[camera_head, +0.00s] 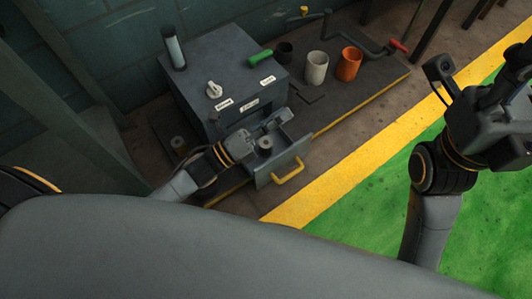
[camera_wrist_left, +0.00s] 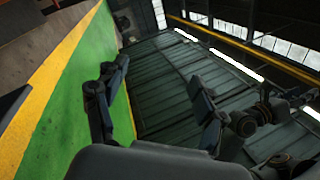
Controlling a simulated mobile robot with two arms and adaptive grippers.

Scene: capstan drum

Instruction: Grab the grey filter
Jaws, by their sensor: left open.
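A small grey cylinder (camera_head: 265,146) with a dark top, which looks like the grey filter, stands in the pulled-out drawer (camera_head: 272,177) of the dark machine box. My left gripper (camera_head: 276,121) is just above and beside the cylinder in the drawer. It is open, and its spread fingers (camera_wrist_left: 155,76) have nothing between them in the left wrist view. No filter shows in that view. My right gripper (camera_head: 515,68) is at the right edge, partly cut off, and its jaws are unclear.
The dark box (camera_head: 222,70) has a white knob (camera_head: 214,90) and a green handle (camera_head: 260,59). A yellow handle (camera_head: 288,173) is on the drawer front. A grey cup (camera_head: 316,68), an orange cup (camera_head: 348,64) and a red-handled crank (camera_head: 397,46) are at the back right.

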